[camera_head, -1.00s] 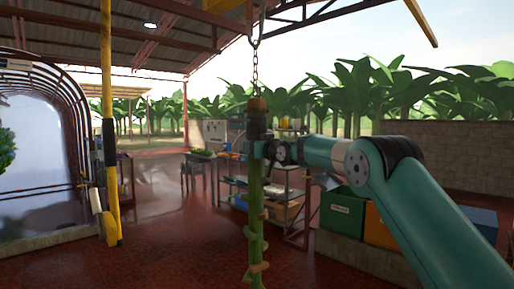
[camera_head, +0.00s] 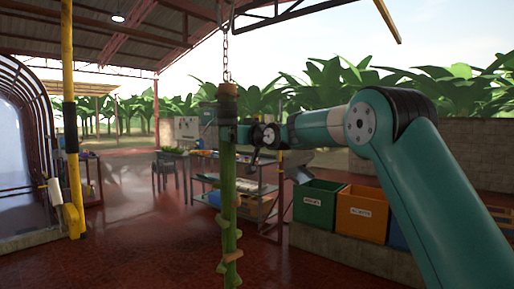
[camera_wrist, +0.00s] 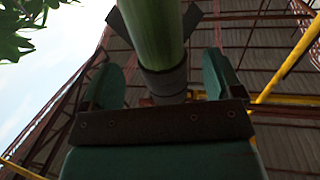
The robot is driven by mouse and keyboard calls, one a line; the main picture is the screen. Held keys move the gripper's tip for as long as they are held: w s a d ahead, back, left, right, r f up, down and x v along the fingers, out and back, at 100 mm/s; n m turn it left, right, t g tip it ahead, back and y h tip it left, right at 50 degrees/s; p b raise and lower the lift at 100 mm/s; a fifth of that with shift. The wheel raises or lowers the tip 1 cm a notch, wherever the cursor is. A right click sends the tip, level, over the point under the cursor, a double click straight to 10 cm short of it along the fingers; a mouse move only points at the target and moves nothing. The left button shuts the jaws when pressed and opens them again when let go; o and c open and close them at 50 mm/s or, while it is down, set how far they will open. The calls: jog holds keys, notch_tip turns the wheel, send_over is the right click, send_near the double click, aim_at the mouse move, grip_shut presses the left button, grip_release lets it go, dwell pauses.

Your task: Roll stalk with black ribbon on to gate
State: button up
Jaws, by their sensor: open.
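A long green stalk (camera_head: 229,190) hangs upright from a chain (camera_head: 226,55), with several pale stubs along its lower end. It also shows in the wrist view (camera_wrist: 155,30), passing between my fingers. A dark grey band (camera_wrist: 165,82) wraps it there; I cannot tell for sure that it is the black ribbon. My gripper (camera_head: 232,134) is at the stalk's upper part, partly hidden behind it. In the wrist view its two green fingers (camera_wrist: 162,85) stand open on either side of the stalk, with gaps showing. No gate can be made out with certainty.
A yellow and black post (camera_head: 69,120) and an arched tunnel (camera_head: 28,110) stand at left. A shelf cart (camera_head: 262,190) is behind the stalk. Green (camera_head: 313,207) and orange (camera_head: 361,214) bins stand right on a low ledge. Red floor is open at centre left.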

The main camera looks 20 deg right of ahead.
jog(key=b+v, duration=0.4)
jog(key=v, duration=0.6)
jog(key=shift+s, duration=0.1)
jog(key=s+a+f+n+g+y, duration=0.2)
jog(key=s+a+f+g, duration=0.8)
jog(key=s+a+f, duration=0.75)
jog(key=s+f+n+g+h, duration=0.1)
jog(key=s+f+g, duration=0.2)
jog(key=s, duration=0.9)
jog(key=s+d+f+n+g+h, duration=0.1)
jog(key=s+f+g, duration=0.3)
jog(key=s, duration=0.8)
notch_tip(320, 180, down, 3)
jog(key=shift+s+d+r, duration=0.1)
jog(key=shift+s+d, duration=0.1)
jog(key=shift+c, duration=0.2)
